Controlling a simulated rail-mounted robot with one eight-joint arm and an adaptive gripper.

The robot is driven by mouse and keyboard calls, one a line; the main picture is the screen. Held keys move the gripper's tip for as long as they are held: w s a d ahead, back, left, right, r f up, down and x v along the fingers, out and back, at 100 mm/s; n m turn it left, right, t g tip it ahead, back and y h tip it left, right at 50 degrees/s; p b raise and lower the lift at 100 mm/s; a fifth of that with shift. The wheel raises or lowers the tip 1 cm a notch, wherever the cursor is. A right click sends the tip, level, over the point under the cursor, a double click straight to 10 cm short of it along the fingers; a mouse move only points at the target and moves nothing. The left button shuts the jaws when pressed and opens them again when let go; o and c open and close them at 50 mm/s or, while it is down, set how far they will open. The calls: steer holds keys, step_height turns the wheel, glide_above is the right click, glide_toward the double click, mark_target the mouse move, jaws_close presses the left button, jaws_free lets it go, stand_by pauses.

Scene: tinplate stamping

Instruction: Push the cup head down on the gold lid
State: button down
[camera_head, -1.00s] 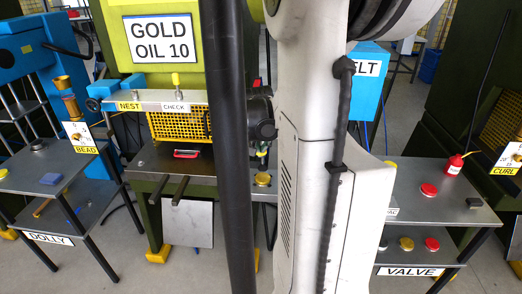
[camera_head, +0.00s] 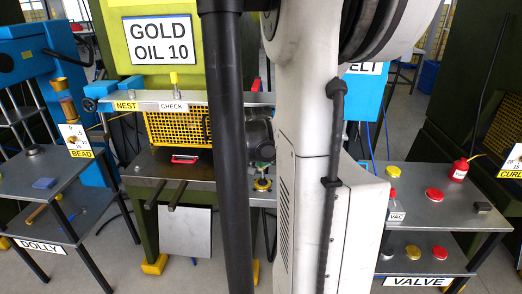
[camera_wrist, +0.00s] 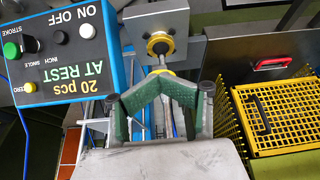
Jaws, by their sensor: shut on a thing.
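In the head view the gold lid (camera_head: 262,186) sits at the front edge of the press, just right of the black column. My gripper (camera_head: 262,166) is right above it, partly hidden by my arm and small in view. In the wrist view my green-padded fingers (camera_wrist: 160,78) converge, shut on the slim stem of the cup head (camera_wrist: 160,64). The stem runs to the middle of the gold lid (camera_wrist: 151,45), which shows as a ring on a grey block. The cup's end appears to be at the lid's centre; I cannot tell whether it is pressed flat.
A blue control box (camera_wrist: 60,60) reading "20 pcs AT REST" is close left of my fingers. A yellow mesh guard (camera_wrist: 275,115) and a red handle (camera_wrist: 272,63) are to the right. The valve table (camera_head: 430,205) with red and yellow lids stands at the right.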

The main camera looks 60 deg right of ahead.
steer(key=shift+s+a+r+p, duration=0.25)
steer(key=shift+s+a, duration=0.1)
steer(key=shift+a, duration=0.3)
steer(key=shift+s+a+r+p, duration=0.2)
steer(key=shift+s+a, duration=0.1)
steer(key=shift+a, duration=0.3)
steer(key=v, duration=0.7)
steer(key=shift+r, duration=0.25)
steer(key=shift+a, duration=0.25)
